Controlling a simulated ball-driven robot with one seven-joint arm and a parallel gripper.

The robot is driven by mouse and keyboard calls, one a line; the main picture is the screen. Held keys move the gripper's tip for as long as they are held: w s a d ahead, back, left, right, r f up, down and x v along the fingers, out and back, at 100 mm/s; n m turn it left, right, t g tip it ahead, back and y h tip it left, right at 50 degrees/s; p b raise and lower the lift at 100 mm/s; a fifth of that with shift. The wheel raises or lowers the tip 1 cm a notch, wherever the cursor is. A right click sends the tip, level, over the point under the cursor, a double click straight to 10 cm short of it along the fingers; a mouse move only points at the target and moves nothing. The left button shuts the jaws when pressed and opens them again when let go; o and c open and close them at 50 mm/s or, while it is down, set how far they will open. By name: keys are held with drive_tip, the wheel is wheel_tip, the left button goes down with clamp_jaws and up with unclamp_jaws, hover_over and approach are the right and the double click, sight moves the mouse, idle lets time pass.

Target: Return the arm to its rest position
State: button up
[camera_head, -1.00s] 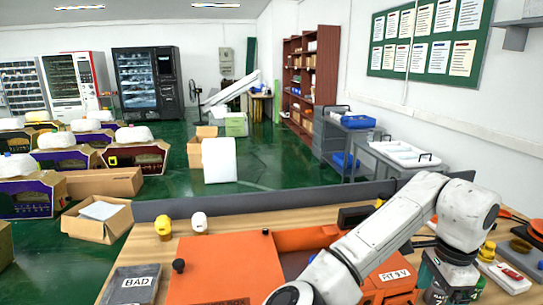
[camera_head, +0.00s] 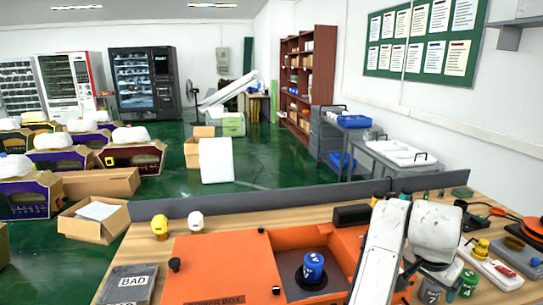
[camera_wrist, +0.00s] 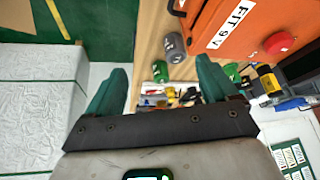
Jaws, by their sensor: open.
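My gripper (camera_wrist: 161,66) shows in the wrist view with its two teal fingers spread apart and nothing between them. It is over the edge of the wooden table, with the orange box at the upper right of that view. A blue can (camera_head: 313,267) stands upright at a round black spot on the orange box (camera_head: 215,262), clear of my arm.
A grey tray marked BAD (camera_head: 127,284) is at the front left of the table. Several small cans, including a green one (camera_head: 467,283), stand right of my arm. A low grey panel (camera_head: 250,197) edges the table's back. Two small bottles, one yellow (camera_head: 160,227), stand at the left.

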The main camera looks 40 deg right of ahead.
drive_tip(key=w+a+f+n+t, duration=0.2)
drive_tip(key=w+a+f+n, duration=0.3)
drive_tip(key=a+f+n, duration=0.7)
drive_tip(key=s+a+f+n+y, duration=0.2)
drive_tip(key=a+f, duration=0.3)
drive_tip(key=a, duration=0.3)
drive_tip(key=s+a+f+n+y, duration=0.3)
drive_tip(key=s+a+f+n, duration=0.2)
drive_tip(key=a, duration=0.4)
drive_tip(key=shift+s+a+f+g, duration=0.2)
drive_tip(key=shift+s+f+g, duration=0.05)
drive_tip(key=shift+s+g, duration=0.05)
